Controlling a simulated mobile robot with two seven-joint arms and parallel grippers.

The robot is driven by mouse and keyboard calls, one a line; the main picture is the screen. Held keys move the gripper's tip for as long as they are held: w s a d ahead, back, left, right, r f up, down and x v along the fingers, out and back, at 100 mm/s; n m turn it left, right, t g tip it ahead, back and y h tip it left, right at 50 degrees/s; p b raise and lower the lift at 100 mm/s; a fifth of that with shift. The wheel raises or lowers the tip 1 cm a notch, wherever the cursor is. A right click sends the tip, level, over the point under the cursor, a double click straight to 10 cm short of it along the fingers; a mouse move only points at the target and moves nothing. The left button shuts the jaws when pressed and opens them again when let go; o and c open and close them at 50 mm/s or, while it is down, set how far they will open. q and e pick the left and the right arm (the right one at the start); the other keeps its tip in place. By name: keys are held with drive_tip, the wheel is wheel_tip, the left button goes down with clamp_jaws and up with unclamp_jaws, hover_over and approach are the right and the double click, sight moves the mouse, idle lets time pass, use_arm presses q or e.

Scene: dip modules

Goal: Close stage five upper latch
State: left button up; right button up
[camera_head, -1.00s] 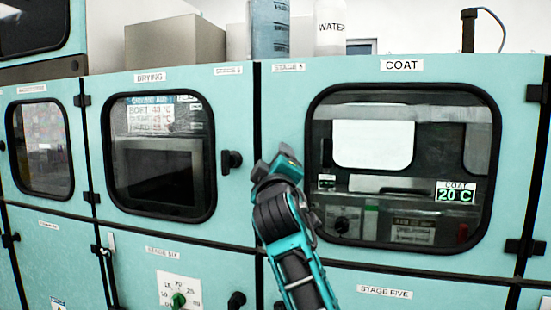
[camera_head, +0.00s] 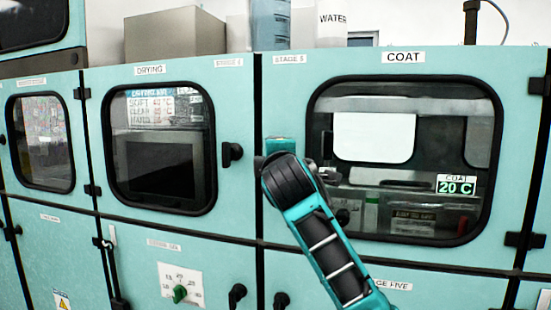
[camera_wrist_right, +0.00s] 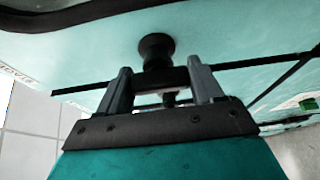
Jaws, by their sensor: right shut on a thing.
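The stage five upper door (camera_head: 290,110), labelled COAT, is a teal panel with a large dark window. Its black latch is mostly hidden behind my right gripper (camera_head: 278,150) in the head view. The right wrist view shows the latch's round black knob (camera_wrist_right: 156,48) standing out from the teal panel. My right gripper (camera_wrist_right: 162,82) has its two grey fingers around the dark latch handle, just in front of the knob, and is shut on it. I cannot tell the latch's exact angle. My left gripper is not in view.
The drying door (camera_head: 160,82) to the left has its own black latch (camera_head: 232,154). Lower panels carry more black latches, one at the lower stage five door (camera_head: 281,300). A green dial (camera_head: 180,293) is on the lower left panel. Containers stand on top.

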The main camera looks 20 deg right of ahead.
idle(0.4)
drive_tip(key=o, duration=1)
drive_tip(key=shift+c, duration=0.2)
drive_tip(key=b+v, duration=0.1)
drive_tip(key=v, duration=1.2)
drive_tip(key=shift+d, duration=0.1)
